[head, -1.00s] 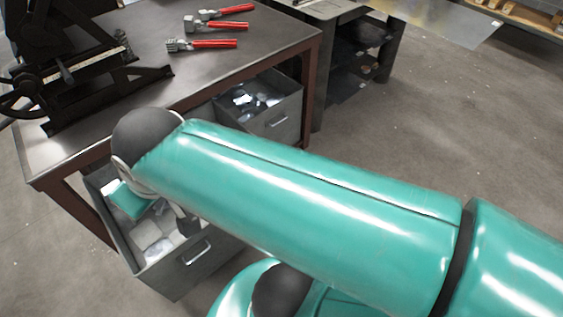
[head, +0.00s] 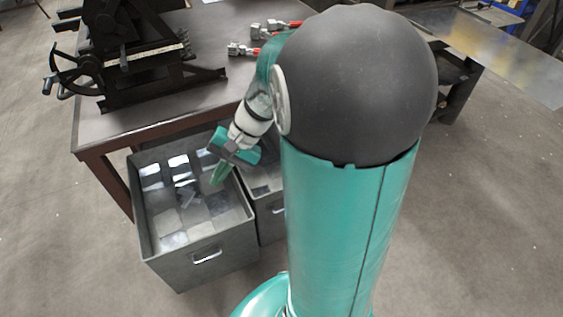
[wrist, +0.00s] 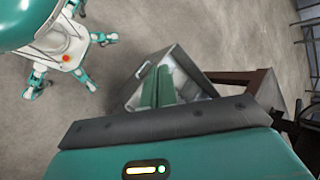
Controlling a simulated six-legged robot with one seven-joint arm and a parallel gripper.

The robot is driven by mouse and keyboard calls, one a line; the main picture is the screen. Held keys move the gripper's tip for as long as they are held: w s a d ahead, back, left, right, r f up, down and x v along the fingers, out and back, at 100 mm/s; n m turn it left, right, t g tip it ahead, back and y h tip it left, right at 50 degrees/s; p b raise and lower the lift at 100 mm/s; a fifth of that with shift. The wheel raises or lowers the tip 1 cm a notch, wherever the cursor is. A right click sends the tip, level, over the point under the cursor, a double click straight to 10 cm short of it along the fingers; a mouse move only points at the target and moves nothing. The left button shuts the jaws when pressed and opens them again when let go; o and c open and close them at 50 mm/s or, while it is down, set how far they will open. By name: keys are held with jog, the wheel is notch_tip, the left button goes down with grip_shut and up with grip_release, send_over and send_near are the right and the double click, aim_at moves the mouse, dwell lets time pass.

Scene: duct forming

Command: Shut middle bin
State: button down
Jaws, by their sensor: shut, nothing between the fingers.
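A grey open-topped bin (head: 166,262) stands pulled out at the left front of the table, with a handle on its front and several flat pieces inside. A second grey bin (head: 268,222) is beside it on the right, also out from the table and partly hidden behind my arm. I cannot tell for sure which is the middle one. My gripper (head: 217,181) is shut and empty, its teal fingers pointing down over the right side of the left bin. The wrist view shows the fingers (wrist: 156,82) in front of a bin (wrist: 181,57) with a handle.
The dark-topped table (head: 112,135) stands behind the bins, with a black machine (head: 140,55) and red-handled tools (head: 240,49) on it. A table leg (head: 105,183) is close to the left bin. The floor in front is clear. My arm hides the area at right.

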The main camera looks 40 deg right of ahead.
jog(key=w+d+f+m+t+y, duration=0.1)
jog(key=w+d+f+m+t, duration=0.1)
jog(key=d+f+m+t, duration=0.6)
jog(key=w+d+f+m+t+y, duration=0.1)
jog(key=w+d+f+m+t, duration=0.25)
jog(key=d+f+m, duration=0.7)
jog(key=s+d+f+m+t+h, duration=0.1)
jog(key=s+d+f+m+h, duration=0.35)
jog(key=f, duration=0.35)
jog(key=s+d+f+m+t+h, duration=0.25)
jog(key=s+d+f+h, duration=0.25)
jog(key=f, duration=0.3)
jog(key=s+d+f+m+t+h, duration=0.1)
jog(key=s+d+f+m+h, duration=0.35)
jog(key=f, duration=0.45)
jog(key=x, duration=1.3)
jog(key=shift+s+d+r+h, duration=0.15)
jog(key=shift+d+r+h, duration=0.15)
